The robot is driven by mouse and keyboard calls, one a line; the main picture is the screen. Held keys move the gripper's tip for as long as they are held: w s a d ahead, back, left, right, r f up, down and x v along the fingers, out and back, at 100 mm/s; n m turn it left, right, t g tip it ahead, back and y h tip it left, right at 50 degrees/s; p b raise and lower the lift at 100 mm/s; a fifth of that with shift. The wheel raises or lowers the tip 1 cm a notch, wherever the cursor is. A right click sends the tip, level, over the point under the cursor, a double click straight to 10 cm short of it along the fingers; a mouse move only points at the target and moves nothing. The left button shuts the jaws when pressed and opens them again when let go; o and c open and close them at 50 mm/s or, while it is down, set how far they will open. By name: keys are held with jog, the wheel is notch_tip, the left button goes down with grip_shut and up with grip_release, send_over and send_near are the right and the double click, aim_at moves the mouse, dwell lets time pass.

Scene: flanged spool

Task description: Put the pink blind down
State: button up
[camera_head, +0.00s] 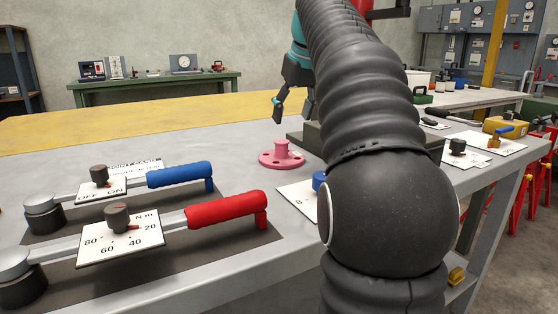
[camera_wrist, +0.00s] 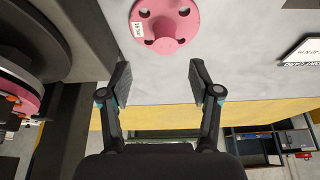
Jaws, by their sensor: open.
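The pink blind (camera_head: 282,159) is a round flanged disc with a short raised hub. It appears to rest flat on the grey table, left of a dark block. In the wrist view the pink blind (camera_wrist: 150,32) shows at the top, with bolt holes and a small white label. My gripper (camera_head: 292,108) is open and empty, above and apart from the blind in the head view. In the wrist view the two fingers of my gripper (camera_wrist: 160,80) are spread, with the blind beyond their tips. Part of my gripper is hidden behind my arm in the head view.
A blue lever handle (camera_head: 180,174) and a red lever handle (camera_head: 227,208) stand at the left front with dial plates. A dark block (camera_head: 305,137) is right of the blind. A white card (camera_head: 298,199) lies in front.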

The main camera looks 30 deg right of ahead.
aim_at(282, 141)
jog(key=x, duration=0.3)
jog(key=shift+w+f+b, duration=0.15)
jog(key=shift+f+b, duration=0.1)
jog(key=shift+b, duration=0.05)
jog(key=shift+w+a+b+x, duration=0.2)
jog(key=shift+b+x, duration=0.15)
jog(key=shift+x, duration=1.05)
jog(key=shift+w+a+b+x, duration=0.1)
jog(key=shift+a+b+x, duration=0.2)
jog(key=shift+x, duration=1.05)
jog(key=shift+d+r, duration=0.1)
jog(key=shift+s+r, duration=0.1)
grip_shut()
